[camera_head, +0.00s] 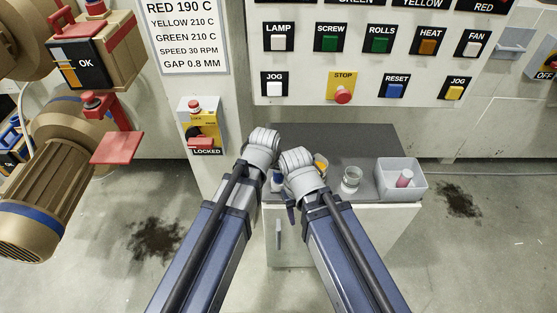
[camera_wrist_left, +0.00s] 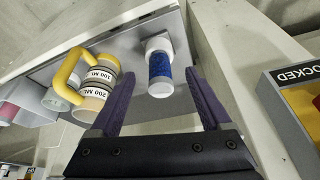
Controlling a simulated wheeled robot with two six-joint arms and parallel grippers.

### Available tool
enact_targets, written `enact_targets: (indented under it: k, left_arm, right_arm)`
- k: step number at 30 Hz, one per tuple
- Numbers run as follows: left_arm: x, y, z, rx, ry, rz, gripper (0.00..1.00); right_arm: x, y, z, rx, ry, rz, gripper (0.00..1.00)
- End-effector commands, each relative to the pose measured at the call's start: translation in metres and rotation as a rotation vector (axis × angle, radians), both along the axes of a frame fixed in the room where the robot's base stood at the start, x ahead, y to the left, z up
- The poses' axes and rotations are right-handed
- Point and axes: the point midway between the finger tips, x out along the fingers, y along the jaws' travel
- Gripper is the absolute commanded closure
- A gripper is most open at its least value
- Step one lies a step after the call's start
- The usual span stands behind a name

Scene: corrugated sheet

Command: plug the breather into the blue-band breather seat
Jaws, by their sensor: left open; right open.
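The breather (camera_wrist_left: 159,68) looks like a white-ended cylinder with a blue middle. It is on the grey cabinet top in the left wrist view. In the head view a small blue-and-white part of it (camera_head: 277,181) shows between my arms. My left gripper (camera_wrist_left: 158,74) is open, with its fingertips on either side of the breather's near part; I cannot tell whether they touch it. In the head view the left fingers are hidden behind the wrist. My right gripper (camera_head: 291,213) is open and empty at the cabinet's front edge. I cannot make out the blue-band seat.
The cabinet top (camera_head: 375,140) also carries a yellow-handled measuring cup (camera_head: 321,164), a clear glass (camera_head: 351,179) and a white bin (camera_head: 388,166) with a pink item. A control panel (camera_head: 400,90) stands behind. A motor (camera_head: 60,165) and red-handled box (camera_head: 105,50) are left.

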Motion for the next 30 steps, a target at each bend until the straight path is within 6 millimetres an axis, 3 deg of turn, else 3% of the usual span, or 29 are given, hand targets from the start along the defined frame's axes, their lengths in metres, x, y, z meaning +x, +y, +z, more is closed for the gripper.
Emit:
enact_targets:
  k: [1,8,20,30]
  left_arm:
    - [0.005,-0.001,0.014,-0.006,-0.010,0.003,0.19]
    - [0.012,-0.003,0.021,-0.018,-0.030,0.006,0.19]
    - [0.021,-0.005,-0.005,-0.017,-0.029,0.006,0.19]
    - [0.024,-0.007,-0.014,-0.017,-0.029,0.006,0.19]
  right_arm:
    - [0.000,0.000,0.013,0.001,0.000,0.000,0.50]
    - [0.000,0.000,0.018,0.001,0.000,0.000,0.50]
    - [0.000,0.000,-0.008,0.001,0.000,0.000,0.50]
    - [0.000,0.000,-0.016,0.001,0.000,0.000,0.50]
